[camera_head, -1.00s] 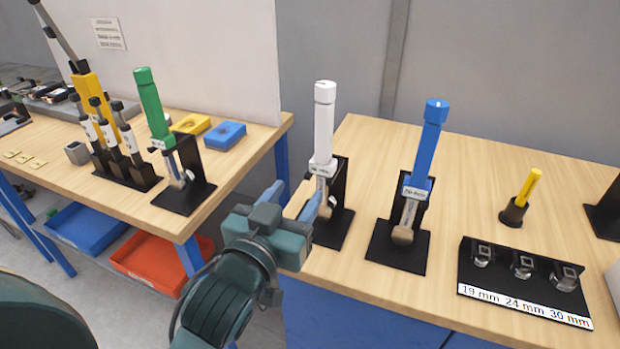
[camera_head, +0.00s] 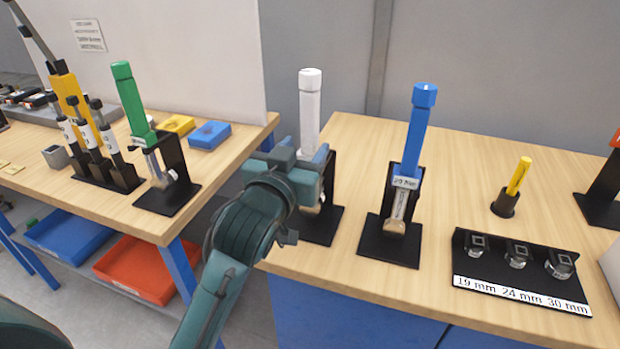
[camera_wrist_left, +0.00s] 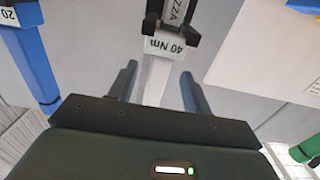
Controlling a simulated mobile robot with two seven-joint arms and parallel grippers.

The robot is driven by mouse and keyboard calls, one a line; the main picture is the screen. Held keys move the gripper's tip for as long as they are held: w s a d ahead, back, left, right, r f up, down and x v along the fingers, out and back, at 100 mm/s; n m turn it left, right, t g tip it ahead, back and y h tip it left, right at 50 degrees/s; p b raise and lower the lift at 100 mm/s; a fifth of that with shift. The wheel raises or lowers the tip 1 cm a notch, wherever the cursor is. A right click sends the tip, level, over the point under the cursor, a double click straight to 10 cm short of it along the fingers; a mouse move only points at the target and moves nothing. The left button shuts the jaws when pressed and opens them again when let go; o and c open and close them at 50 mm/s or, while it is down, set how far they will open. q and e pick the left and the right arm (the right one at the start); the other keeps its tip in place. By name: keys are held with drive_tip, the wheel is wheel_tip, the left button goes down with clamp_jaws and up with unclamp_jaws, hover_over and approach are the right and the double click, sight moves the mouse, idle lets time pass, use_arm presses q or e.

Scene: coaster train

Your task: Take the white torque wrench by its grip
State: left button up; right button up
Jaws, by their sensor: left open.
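The white torque wrench (camera_head: 309,105) stands upright in a black stand (camera_head: 324,222) near the left edge of the right-hand bench. My left gripper (camera_head: 318,158) is at the lower part of its grip and hides the label and part of the stand in the head view. In the left wrist view the white grip (camera_wrist_left: 157,80), with its "40 Nm" label, lies between the two open fingers (camera_wrist_left: 158,88). No closing on it shows. My right gripper is not in view.
A blue wrench (camera_head: 415,130) stands in its own stand just right. A green wrench (camera_head: 132,105) stands on the left bench. A socket rack (camera_head: 520,275) and a yellow-handled tool (camera_head: 519,177) are further right. A gap separates the benches.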

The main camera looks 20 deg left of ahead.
sight(307, 143)
use_arm(q)
drive_tip(key=w, duration=0.3)
drive_tip(key=shift+w+d+r, duration=0.1)
drive_tip(key=shift+w+r, duration=0.05)
drive_tip(key=shift+w, duration=0.15)
clamp_jaws()
idle(1.1)
drive_tip(key=shift+r, duration=0.15)
